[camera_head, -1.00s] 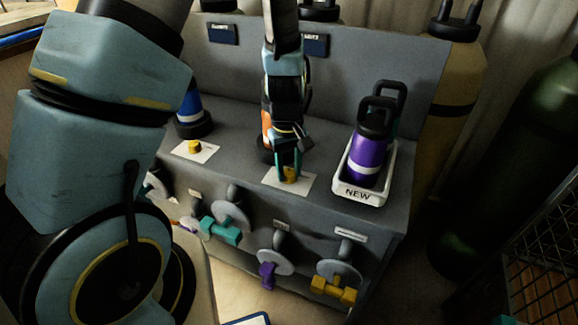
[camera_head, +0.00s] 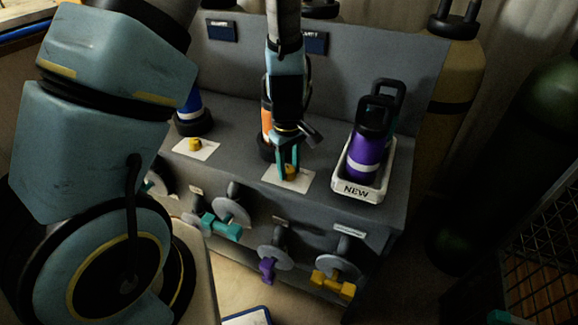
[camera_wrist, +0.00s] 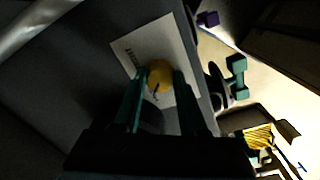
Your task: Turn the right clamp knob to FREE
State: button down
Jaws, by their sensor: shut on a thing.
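The right clamp knob (camera_head: 290,173) is a small yellow knob on a white label plate (camera_head: 303,183) on the grey bench top. In the wrist view the knob (camera_wrist: 159,84) shows as a round yellow disc with a dark mark on it. My gripper (camera_head: 288,171) points down from above and is shut on this knob, with a teal finger on each side. The plate's lettering is too small and dark to read. A second yellow knob (camera_head: 195,144) sits on its own white plate to the left, apart from my gripper.
An orange cylinder (camera_head: 267,125) stands close behind my gripper. A white tray marked NEW (camera_head: 357,190) with a purple bottle (camera_head: 366,160) stands to the right. A blue bottle (camera_head: 190,108) stands at the left.

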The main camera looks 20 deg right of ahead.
aim_at(288, 170)
jog(key=shift+c, duration=2.2)
grip_release()
notch_tip(288, 170, up, 11)
jog(key=shift+a, duration=0.15)
jog(key=shift+f, duration=0.1)
jog(key=a+r+m, duration=0.2)
jog(key=a, duration=1)
jog(key=w+a+r+m+t, duration=0.1)
jog(key=a+r+m, duration=0.1)
jog(key=a, duration=1.1)
jog(key=shift+a+r+m+t, duration=0.15)
jog(key=shift+r+m+t, duration=0.2)
jog(key=shift+r, duration=0.45)
